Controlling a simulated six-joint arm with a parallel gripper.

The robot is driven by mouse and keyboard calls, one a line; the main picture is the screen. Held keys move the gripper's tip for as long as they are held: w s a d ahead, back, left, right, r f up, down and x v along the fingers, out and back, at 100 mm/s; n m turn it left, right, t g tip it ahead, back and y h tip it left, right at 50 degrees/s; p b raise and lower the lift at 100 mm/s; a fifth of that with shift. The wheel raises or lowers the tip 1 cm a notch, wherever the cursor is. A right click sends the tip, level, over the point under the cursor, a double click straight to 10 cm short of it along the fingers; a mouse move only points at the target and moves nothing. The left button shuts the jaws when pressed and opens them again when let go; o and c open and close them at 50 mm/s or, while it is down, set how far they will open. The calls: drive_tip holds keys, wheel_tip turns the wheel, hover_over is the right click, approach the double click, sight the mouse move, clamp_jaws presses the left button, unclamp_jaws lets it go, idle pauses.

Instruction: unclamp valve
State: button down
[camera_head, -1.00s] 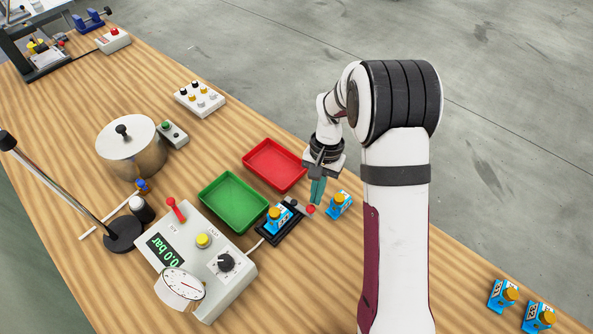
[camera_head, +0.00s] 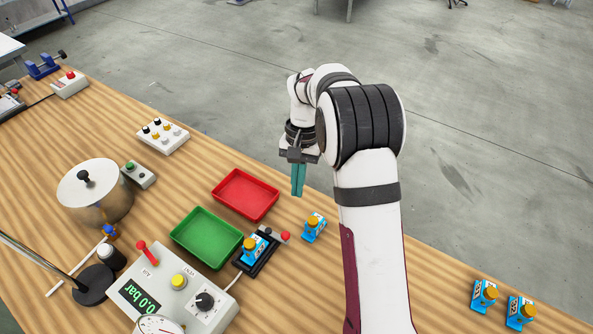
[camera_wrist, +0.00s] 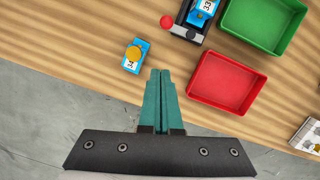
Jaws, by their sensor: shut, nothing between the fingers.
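A blue valve with an orange knob (camera_head: 252,248) sits in a black clamp fixture (camera_head: 262,262) beside the green tray. The clamp's lever ends in a red ball (camera_head: 285,236). The fixture also shows at the top of the wrist view (camera_wrist: 187,36), with its red ball (camera_wrist: 167,22) on the left. A second blue valve (camera_head: 314,228) stands loose on the table to the right of the fixture; it shows in the wrist view (camera_wrist: 136,57) as well. My gripper (camera_head: 297,192) has teal fingers, is shut and empty, and hangs above the table's far edge, apart from the clamp.
A red tray (camera_head: 246,216) and a green tray (camera_head: 176,237) lie left of my gripper. A pressure box with a 0.0 bar display (camera_head: 140,297), a steel pot (camera_head: 95,205) and a knob panel (camera_head: 163,144) stand further left. Two more valves (camera_head: 484,294) stand at the right.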

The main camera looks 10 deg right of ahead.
drive_tip(key=v, duration=0.4)
drive_tip(key=shift+r, duration=0.15)
drive_tip(key=s+a+r, duration=0.2)
drive_tip(key=s+r, duration=0.5)
drive_tip(key=s, duration=0.2)
drive_tip(key=s+a+f+t, duration=0.1)
drive_tip(key=s+a+t, duration=0.1)
drive_tip(key=s, duration=1.9)
drive_tip(key=shift+s+a+f+y, duration=0.2)
drive_tip(key=shift+s+f+y, duration=0.05)
drive_tip(key=shift+y, duration=0.05)
